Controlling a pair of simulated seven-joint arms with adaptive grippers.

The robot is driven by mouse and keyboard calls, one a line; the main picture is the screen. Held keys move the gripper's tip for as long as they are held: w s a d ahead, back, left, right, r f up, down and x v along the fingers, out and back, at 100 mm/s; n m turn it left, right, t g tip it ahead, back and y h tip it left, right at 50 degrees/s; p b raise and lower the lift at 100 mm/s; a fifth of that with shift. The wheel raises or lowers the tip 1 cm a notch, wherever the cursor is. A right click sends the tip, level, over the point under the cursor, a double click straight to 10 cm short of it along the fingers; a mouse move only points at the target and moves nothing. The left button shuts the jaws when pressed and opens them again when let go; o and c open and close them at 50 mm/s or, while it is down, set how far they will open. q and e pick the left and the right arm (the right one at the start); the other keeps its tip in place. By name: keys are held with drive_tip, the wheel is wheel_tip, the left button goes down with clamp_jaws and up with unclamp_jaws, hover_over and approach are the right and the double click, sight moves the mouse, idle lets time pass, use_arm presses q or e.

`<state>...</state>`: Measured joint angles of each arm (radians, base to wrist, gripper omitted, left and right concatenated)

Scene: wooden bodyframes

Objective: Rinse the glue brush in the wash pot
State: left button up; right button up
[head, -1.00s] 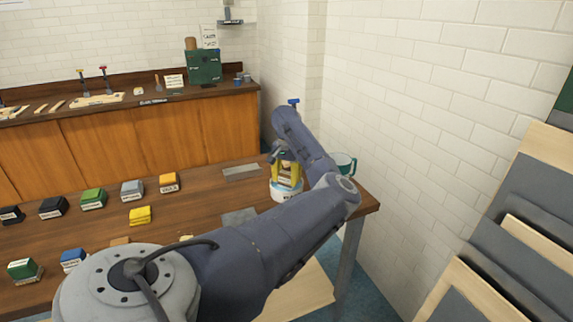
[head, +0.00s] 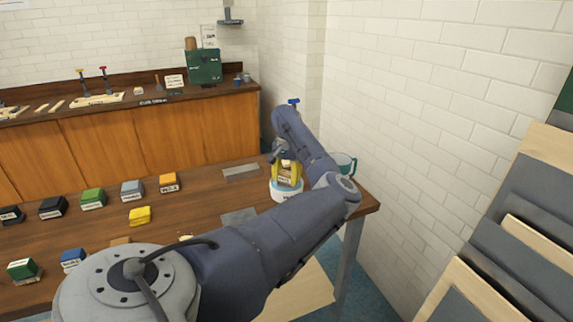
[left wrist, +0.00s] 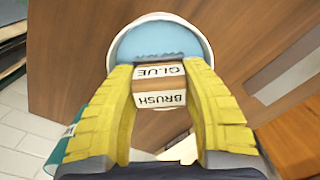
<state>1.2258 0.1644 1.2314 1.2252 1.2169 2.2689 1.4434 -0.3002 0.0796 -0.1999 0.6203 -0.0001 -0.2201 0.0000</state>
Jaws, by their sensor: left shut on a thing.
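The glue brush (left wrist: 160,90) has a pale block handle marked GLUE BRUSH, with a dark bristle edge at its far end. My left gripper (left wrist: 158,72) is shut on it, one yellow finger on each side. The wash pot (left wrist: 203,40) is a round white vessel with blue liquid inside, and the bristle end shows against that liquid. How deep it reaches is hard to tell. In the head view the left gripper (head: 287,176) points down over the white wash pot (head: 285,194) near the table's right end. My right gripper is not in view.
A teal mug (head: 345,163) stands behind my forearm at the table's right end. Grey plates (head: 240,172) lie left of the pot. Several coloured labelled blocks (head: 140,215) stand further left. A white tiled wall (head: 420,130) is close on the right.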

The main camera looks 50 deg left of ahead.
sight(286, 172)
use_arm(q)
drive_tip(key=shift+r, duration=3.25)
